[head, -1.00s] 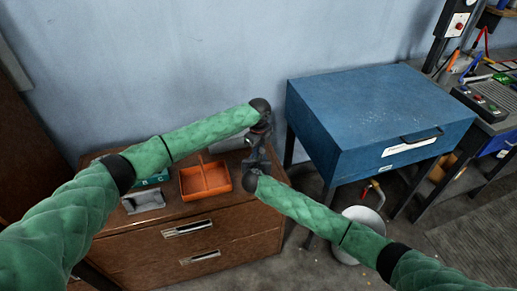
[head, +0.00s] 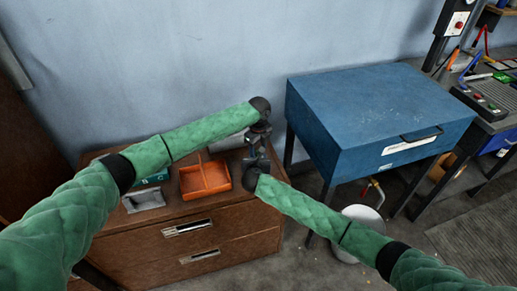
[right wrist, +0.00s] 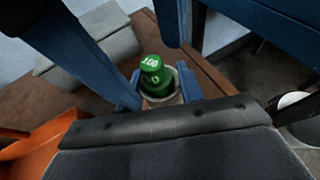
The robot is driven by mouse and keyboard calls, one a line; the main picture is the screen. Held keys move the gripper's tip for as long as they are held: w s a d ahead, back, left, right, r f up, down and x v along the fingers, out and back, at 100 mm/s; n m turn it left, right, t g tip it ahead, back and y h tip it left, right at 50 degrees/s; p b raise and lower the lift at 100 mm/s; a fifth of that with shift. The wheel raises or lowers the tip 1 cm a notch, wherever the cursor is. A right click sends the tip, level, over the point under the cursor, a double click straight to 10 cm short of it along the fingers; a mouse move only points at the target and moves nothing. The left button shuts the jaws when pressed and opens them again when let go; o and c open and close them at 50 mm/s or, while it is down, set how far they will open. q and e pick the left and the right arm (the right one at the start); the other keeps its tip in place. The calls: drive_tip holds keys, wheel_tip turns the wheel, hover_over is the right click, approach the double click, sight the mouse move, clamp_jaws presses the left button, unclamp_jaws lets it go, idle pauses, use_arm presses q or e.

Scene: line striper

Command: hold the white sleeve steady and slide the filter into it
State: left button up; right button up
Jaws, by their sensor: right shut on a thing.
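My right gripper (right wrist: 160,92) is shut on the white sleeve (right wrist: 172,99), whose pale rim shows between its blue fingertips. The green filter (right wrist: 154,70), with white markings, stands at the sleeve's mouth. Its lower end appears to be inside the rim; how deep I cannot tell. The blue fingers of my left gripper (right wrist: 145,68) stand wide apart on either side of the filter, with gaps. In the head view my left gripper (head: 258,130) is above my right gripper (head: 254,165), near the dresser's right end. The filter and sleeve are too small to make out there.
The brown dresser (head: 215,236) carries an orange divided tray (head: 205,180), a grey block (head: 144,199) and a teal lettered item (head: 155,177) left of my grippers. A blue cabinet (head: 375,110) stands close on the right. A white round bin (head: 360,225) is on the floor.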

use_arm(q)
drive_tip(key=shift+r, duration=3.25)
use_arm(e)
drive_tip(key=o, duration=1.1)
